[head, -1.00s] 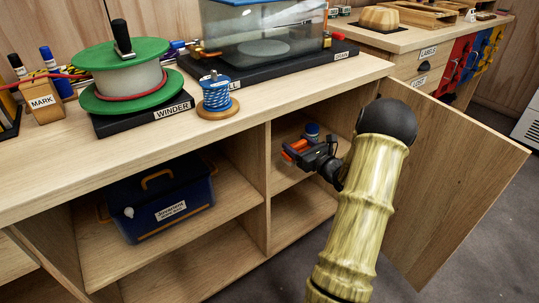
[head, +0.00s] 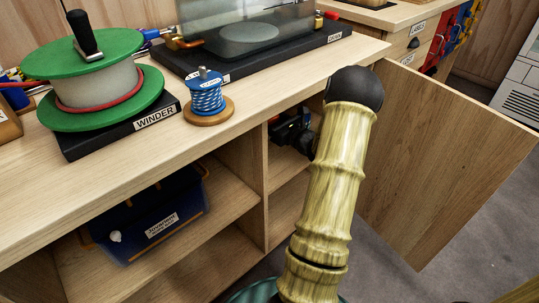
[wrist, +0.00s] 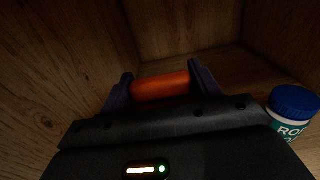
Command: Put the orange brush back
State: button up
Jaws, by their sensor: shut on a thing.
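My gripper (head: 290,130) reaches into the upper right compartment of the open cabinet, under the worktop. In the wrist view its two dark fingers stand on either side of the orange brush (wrist: 160,86), and it is shut on it. Only a smooth orange, rounded part of the brush shows there; its bristles are hidden. In the head view the brush is mostly hidden by the gripper and the cabinet edge. I cannot tell whether the brush touches the shelf.
A white jar with a blue lid (wrist: 293,102) stands right of my gripper. Wooden walls close in the compartment. The cabinet door (head: 440,160) stands open at right. A blue box (head: 150,217) sits in the left compartment. The winder (head: 100,90) and a blue cord spool (head: 208,98) stand above.

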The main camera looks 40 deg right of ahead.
jog(key=shift+f+b, duration=1.1)
jog(key=shift+f, duration=1.4)
jog(key=shift+f+b, duration=1.25)
jog(key=shift+f, duration=1.25)
jog(key=shift+f, duration=0.15)
jog(key=o, duration=1.1)
